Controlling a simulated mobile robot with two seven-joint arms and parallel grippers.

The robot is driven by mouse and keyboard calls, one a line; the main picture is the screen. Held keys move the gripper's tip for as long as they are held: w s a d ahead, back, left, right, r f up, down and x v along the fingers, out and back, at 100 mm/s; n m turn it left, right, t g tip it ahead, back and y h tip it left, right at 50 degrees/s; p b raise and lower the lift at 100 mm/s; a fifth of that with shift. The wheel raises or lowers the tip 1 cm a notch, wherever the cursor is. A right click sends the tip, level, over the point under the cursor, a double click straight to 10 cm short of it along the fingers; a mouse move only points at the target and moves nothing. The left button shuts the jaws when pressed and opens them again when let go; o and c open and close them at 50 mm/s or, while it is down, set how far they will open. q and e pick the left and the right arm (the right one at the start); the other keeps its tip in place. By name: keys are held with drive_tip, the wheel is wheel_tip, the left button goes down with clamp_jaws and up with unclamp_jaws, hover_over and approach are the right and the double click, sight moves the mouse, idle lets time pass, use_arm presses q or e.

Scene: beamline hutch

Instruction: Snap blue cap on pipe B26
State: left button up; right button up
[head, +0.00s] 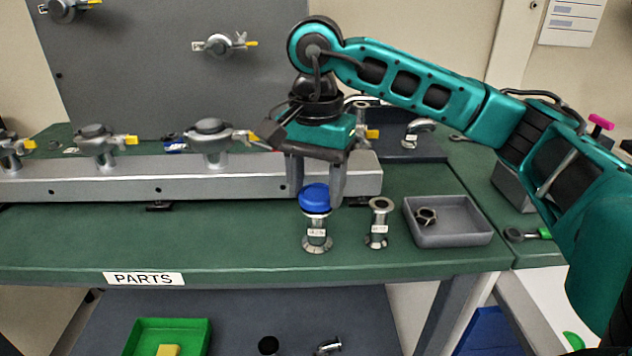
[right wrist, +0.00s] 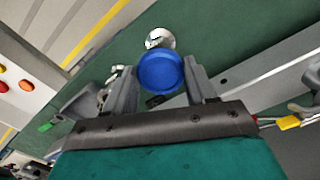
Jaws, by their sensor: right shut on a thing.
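The blue cap (head: 314,196) is between the fingertips of my right gripper (head: 317,190), which is shut on it. It also shows in the right wrist view (right wrist: 160,72), between the two grey fingers. In the head view the cap is at the top of a short metal pipe (head: 317,232), which stands upright on the green bench and bears a white label too small to read. I cannot tell whether the cap touches the pipe or is just above it. A second, narrower labelled pipe (head: 379,225) stands open to the right. My left gripper is not in view.
A long metal rail (head: 120,178) with several clamped fittings runs behind the pipes. A PARTS label (head: 144,279) is on the bench's front edge. The bench front left of the pipes is clear.

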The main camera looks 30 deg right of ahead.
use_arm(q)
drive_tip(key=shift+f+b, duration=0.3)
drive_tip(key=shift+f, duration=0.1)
use_arm(e)
drive_tip(key=shift+f, duration=0.45)
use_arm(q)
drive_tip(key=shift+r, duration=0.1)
use_arm(e)
drive_tip(key=o, duration=1.1)
use_arm(q)
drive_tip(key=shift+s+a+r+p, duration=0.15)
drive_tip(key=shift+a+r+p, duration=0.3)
drive_tip(key=shift+p, duration=0.55)
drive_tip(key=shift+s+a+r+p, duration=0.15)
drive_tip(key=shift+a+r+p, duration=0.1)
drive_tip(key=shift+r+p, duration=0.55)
use_arm(e)
wheel_tip(320, 180, up, 13)
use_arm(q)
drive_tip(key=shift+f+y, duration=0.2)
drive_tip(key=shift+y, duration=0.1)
